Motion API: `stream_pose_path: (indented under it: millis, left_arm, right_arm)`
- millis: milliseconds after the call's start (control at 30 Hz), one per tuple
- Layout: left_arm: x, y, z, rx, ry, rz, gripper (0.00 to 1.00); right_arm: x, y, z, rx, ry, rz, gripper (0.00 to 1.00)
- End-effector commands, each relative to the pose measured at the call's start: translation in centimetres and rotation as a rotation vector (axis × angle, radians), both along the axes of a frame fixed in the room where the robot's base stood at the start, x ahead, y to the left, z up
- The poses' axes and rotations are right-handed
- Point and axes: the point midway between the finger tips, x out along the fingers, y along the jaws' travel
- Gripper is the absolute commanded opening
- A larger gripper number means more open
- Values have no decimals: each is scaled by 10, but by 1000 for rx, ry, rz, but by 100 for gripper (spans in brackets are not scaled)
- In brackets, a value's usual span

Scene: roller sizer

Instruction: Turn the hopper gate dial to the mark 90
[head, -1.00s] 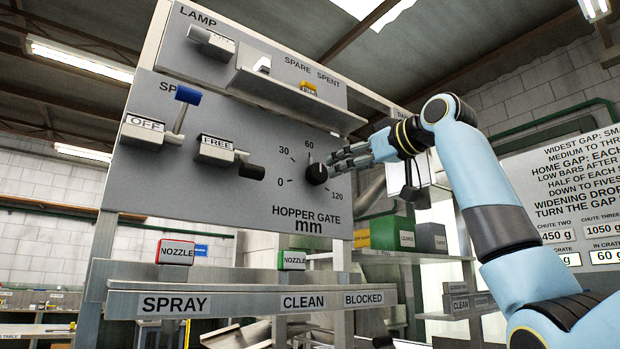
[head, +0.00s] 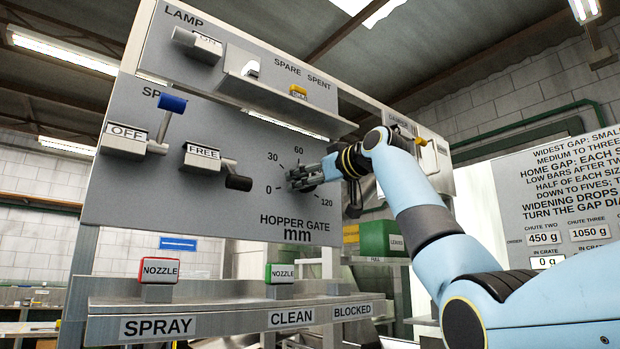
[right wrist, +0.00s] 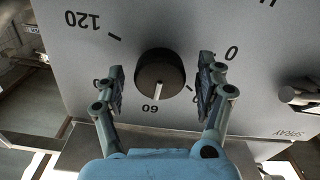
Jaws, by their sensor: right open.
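The black round hopper gate dial (right wrist: 160,72) is on the grey panel (head: 230,205). In the right wrist view, which shows the panel upside down, its white pointer line is at about the mark 60 (right wrist: 150,109). My right gripper (right wrist: 160,70) is open, with one finger on each side of the dial and a small gap showing at both sides. The left finger partly covers the mark 90. In the head view my right gripper (head: 307,176) hides most of the dial. My left gripper is not in view.
A lever with a black grip (head: 238,182), marked FREE, and a blue-knobbed lever (head: 172,103), marked OFF, are left of the dial. A shelf (head: 285,104) juts out above. Below, a ledge (head: 225,318) carries a red nozzle block (head: 160,270) and a green one (head: 281,273).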

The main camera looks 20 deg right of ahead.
Motion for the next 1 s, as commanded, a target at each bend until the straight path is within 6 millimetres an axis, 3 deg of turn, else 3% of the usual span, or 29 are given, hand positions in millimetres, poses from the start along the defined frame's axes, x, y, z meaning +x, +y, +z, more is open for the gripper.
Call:
stream_pose_path:
  millis: [133, 533, 1000]
  left_arm:
    - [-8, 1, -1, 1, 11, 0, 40]
    - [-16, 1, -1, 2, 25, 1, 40]
    - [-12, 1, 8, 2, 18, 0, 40]
  right_arm:
    - [0, 0, 0, 0, 0, 0, 70]
    - [0, 0, 0, 1, 0, 0, 17]
    - [0, 0, 2, 106, 37, 0, 16]
